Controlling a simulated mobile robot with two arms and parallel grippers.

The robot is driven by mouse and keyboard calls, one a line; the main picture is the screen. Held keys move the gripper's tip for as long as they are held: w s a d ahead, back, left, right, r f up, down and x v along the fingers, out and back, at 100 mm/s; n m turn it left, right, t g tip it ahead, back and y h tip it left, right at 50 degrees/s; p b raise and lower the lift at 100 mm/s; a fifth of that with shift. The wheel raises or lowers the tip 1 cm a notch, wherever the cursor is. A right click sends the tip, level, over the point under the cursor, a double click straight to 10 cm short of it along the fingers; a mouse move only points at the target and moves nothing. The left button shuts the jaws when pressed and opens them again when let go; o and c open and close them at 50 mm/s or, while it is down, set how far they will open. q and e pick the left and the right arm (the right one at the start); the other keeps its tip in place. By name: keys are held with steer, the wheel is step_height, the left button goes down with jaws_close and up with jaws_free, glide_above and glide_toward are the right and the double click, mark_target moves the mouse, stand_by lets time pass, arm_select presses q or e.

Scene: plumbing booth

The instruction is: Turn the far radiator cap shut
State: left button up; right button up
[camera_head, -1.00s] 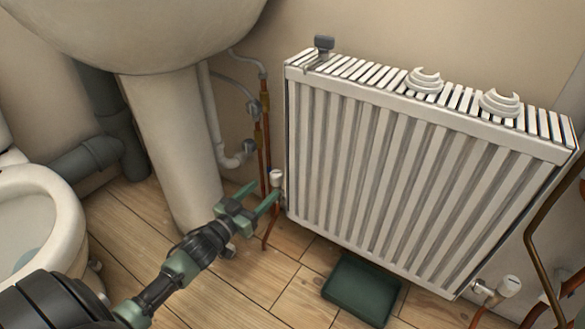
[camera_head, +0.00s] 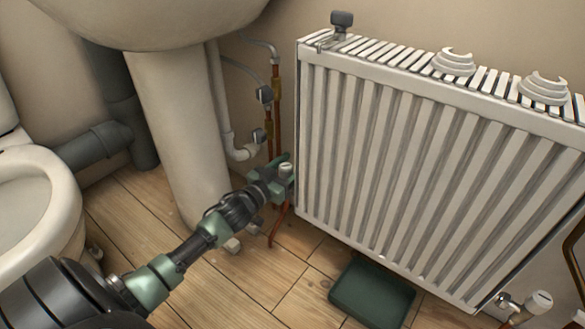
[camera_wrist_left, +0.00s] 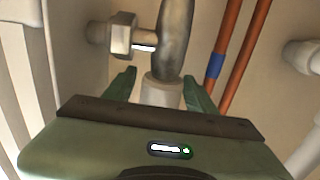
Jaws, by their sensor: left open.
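The white radiator (camera_head: 400,170) stands against the wall. The far radiator cap (camera_head: 286,168) is a small white cylinder on the valve at its lower left corner. In the left wrist view the cap (camera_wrist_left: 161,91) shows between my two green fingers, with the grey metal valve body (camera_wrist_left: 174,40) and its hex nut beyond. My left gripper (camera_head: 280,176) is open with a finger on each side of the cap. A gap shows beside it, and I cannot tell if either finger touches. The cap's lower part is hidden by my gripper. My right gripper is not in view.
The sink pedestal (camera_head: 175,130) and copper pipes (camera_head: 276,110) stand close to my left gripper. A green tray (camera_head: 372,292) lies on the floor below the radiator. Another white-capped valve (camera_head: 538,302) is at lower right. A toilet (camera_head: 40,215) stands at left.

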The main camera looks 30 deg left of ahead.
arm_select(q)
jaws_close()
steer(key=shift+s+d+m+g+h, duration=0.1)
steer(key=shift+d+m+g+h, duration=0.15)
steer(key=shift+m+g+h, duration=0.9)
steer(key=shift+s+d+m+g+h, duration=0.15)
steer(key=shift+d+m+g+h, duration=0.2)
steer(key=shift+m+h, duration=1.45)
steer(key=shift+s+d+m+g+h, duration=0.15)
steer(key=shift+m+g+h, duration=0.65)
steer(key=shift+h, duration=1.45)
steer(key=shift+d, duration=0.1)
jaws_free()
steer(key=shift+d, duration=0.1)
